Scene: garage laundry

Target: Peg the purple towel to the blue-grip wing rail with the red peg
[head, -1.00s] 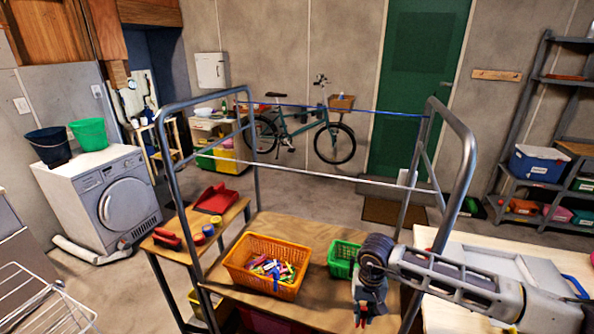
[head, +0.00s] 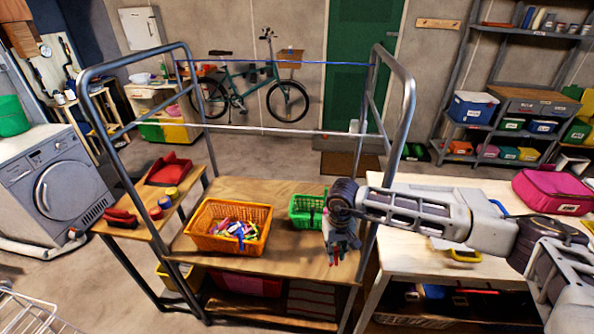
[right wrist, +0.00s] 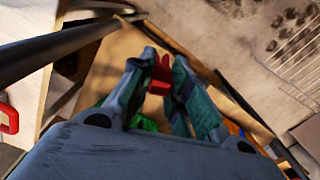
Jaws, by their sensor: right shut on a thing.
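My right gripper (head: 340,250) is shut on a red peg (right wrist: 160,75), which sits between its fingertips in the right wrist view. In the head view it points down over the wooden table's right end, beside the green basket. The blue-grip rail (head: 300,62) runs across the far side of the grey metal frame, well beyond the gripper. A plain pale rail (head: 270,131) runs lower down. I cannot make out a purple towel in either view. My left gripper is not in view.
An orange basket (head: 205,239) of colourful pegs and a green basket (head: 301,219) stand on the wooden table (head: 270,260). The frame's right upright (head: 398,130) stands close to my right arm. A white table (head: 400,262) with a pink bag (head: 555,190) is at right.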

